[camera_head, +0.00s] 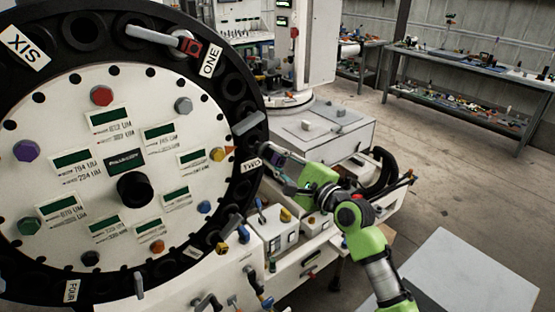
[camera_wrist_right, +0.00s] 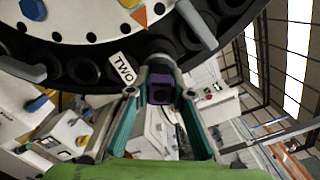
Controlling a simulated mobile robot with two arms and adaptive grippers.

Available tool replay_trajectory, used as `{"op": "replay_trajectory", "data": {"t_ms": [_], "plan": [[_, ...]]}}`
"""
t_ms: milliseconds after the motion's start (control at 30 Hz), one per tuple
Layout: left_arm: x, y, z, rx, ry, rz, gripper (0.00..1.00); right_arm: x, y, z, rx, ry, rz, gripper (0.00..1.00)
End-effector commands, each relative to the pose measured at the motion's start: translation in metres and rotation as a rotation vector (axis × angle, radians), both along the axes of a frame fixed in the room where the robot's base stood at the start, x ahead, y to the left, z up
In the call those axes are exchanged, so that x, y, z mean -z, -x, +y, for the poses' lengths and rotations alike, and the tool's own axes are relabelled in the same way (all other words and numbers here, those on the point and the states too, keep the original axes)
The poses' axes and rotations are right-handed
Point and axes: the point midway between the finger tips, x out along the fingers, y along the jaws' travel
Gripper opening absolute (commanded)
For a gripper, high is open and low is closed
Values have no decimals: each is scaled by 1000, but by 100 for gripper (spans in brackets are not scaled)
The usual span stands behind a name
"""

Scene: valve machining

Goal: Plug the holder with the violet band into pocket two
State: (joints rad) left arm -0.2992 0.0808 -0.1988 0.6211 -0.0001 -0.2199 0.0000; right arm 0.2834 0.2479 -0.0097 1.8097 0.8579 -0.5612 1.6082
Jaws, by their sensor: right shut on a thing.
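A large wheel with a black pocket ring (camera_head: 82,33) fills the left of the head view. The label TWO (camera_head: 251,164) sits on its right rim; it also shows in the wrist view (camera_wrist_right: 123,68). My right gripper (camera_head: 284,172) is at the rim beside this label. In the wrist view its fingers (camera_wrist_right: 160,95) are shut on the holder with the violet band (camera_wrist_right: 160,89). The far end of the holder meets the black ring beside the label. I cannot tell how deep it sits, as the pocket's mouth is hidden. My left gripper is out of view.
Other holders stick out of the ring, one at label ONE (camera_head: 191,47) and a grey one (camera_head: 249,123) just above TWO. A white box (camera_head: 279,236) stands below my right gripper. A shelf table (camera_head: 470,75) stands far back, with open floor before it.

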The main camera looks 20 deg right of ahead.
Motion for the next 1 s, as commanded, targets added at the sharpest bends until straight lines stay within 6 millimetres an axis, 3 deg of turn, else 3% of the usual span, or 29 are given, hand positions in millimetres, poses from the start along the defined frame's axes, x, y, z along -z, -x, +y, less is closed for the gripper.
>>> {"op": "replay_trajectory", "data": {"t_ms": [1000], "plan": [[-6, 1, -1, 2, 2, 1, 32, -1, 0, 0, 0, -1, -2, 0]]}}
